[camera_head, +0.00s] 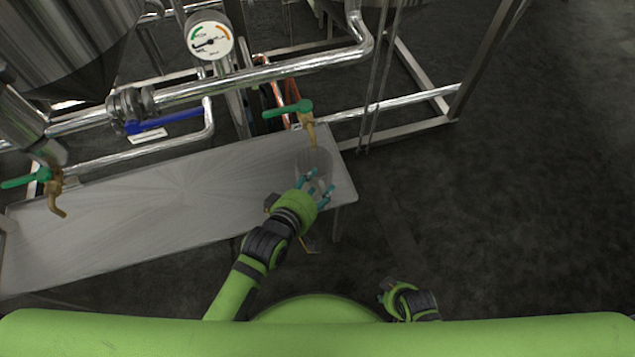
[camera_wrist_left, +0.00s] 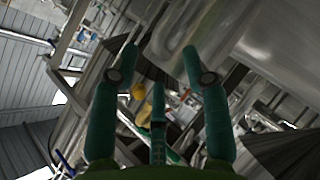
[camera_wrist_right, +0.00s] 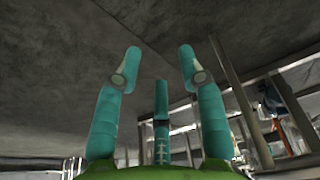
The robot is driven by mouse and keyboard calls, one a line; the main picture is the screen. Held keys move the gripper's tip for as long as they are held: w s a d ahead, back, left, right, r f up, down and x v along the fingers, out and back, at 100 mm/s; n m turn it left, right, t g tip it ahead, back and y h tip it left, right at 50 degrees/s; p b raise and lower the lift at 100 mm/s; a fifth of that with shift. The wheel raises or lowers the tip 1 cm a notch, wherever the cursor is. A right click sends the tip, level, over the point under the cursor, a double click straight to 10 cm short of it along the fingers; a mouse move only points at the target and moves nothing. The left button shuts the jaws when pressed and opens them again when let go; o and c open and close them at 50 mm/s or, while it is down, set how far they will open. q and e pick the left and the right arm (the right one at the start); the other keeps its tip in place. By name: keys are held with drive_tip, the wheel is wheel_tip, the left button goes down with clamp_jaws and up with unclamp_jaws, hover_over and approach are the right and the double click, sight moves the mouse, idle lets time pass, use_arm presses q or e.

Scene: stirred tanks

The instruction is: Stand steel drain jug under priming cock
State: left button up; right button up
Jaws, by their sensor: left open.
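A shiny steel jug (camera_head: 316,160) stands on the right end of the steel bench, just below a brass cock with a green lever (camera_head: 306,122). Its grey blends with the bench, so its outline is faint. My left gripper (camera_head: 317,186) is open at the jug's near side, fingers pointing at it. In the left wrist view a shiny curved steel surface, seemingly the jug (camera_wrist_left: 182,38), shows between and beyond the spread fingertips (camera_wrist_left: 160,62); contact cannot be told. My right gripper (camera_head: 386,291) is low near my body, its fingers apart and empty in the right wrist view (camera_wrist_right: 158,62).
A second brass cock with a green lever (camera_head: 50,188) hangs over the left end of the bench (camera_head: 150,215). Pipes, a blue-handled valve (camera_head: 140,127) and a pressure gauge (camera_head: 209,36) stand behind. The dark floor on the right is clear.

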use_arm(q)
drive_tip(key=p+v, duration=0.2)
drive_tip(key=v, duration=0.9)
use_arm(e)
drive_tip(key=shift+w+d+f+t, duration=0.3)
drive_tip(key=shift+w+f+t, duration=0.25)
drive_tip(key=shift+f+t, duration=0.1)
